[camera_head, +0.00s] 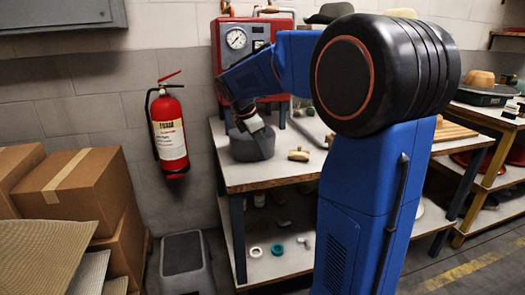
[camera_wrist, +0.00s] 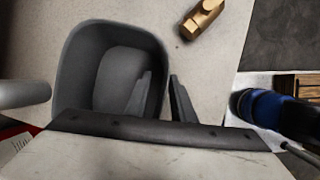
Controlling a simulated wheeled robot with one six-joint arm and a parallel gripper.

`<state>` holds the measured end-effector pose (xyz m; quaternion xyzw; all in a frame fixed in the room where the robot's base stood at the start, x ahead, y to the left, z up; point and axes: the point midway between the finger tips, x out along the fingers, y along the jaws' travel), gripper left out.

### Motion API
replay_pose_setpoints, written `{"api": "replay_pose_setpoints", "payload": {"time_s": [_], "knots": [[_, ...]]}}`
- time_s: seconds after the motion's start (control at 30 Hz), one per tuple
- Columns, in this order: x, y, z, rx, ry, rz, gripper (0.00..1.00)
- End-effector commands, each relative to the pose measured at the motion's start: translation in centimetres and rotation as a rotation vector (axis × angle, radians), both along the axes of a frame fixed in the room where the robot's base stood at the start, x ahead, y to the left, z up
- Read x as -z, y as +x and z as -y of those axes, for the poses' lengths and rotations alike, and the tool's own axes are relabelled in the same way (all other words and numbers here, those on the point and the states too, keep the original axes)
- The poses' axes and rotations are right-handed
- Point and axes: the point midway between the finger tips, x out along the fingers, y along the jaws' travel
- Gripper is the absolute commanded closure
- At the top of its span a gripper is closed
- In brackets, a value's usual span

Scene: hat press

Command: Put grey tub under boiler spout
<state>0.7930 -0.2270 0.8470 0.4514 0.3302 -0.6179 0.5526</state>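The grey tub (camera_head: 252,147) stands on the near left corner of the light-topped bench, below the red boiler (camera_head: 226,62) with its round gauge. In the wrist view the open-topped tub (camera_wrist: 85,50) is seen from above and looks empty. My gripper (camera_head: 249,120) is down at the tub's rim. In the wrist view my gripper (camera_wrist: 162,98) has one finger inside the tub and the other outside its right wall. The fingers are apart, with a gap beside the wall. I cannot clearly make out the spout in the head view, where my arm covers part of the boiler.
A brass fitting (camera_head: 299,155) lies on the bench right of the tub; it also shows in the wrist view (camera_wrist: 203,18). A fire extinguisher (camera_head: 169,130) hangs on the wall at left. Cardboard boxes (camera_head: 80,185) are stacked far left. A grey pipe-like end (camera_wrist: 22,94) is left of the tub.

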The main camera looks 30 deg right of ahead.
Motion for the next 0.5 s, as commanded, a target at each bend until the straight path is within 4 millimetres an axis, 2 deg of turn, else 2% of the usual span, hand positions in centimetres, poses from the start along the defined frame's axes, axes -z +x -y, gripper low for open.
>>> {"api": "replay_pose_setpoints", "payload": {"time_s": [0.5], "knots": [[-8.3, -0.1, -3.5, -0.002, 0.001, 0.002, 0.78]]}}
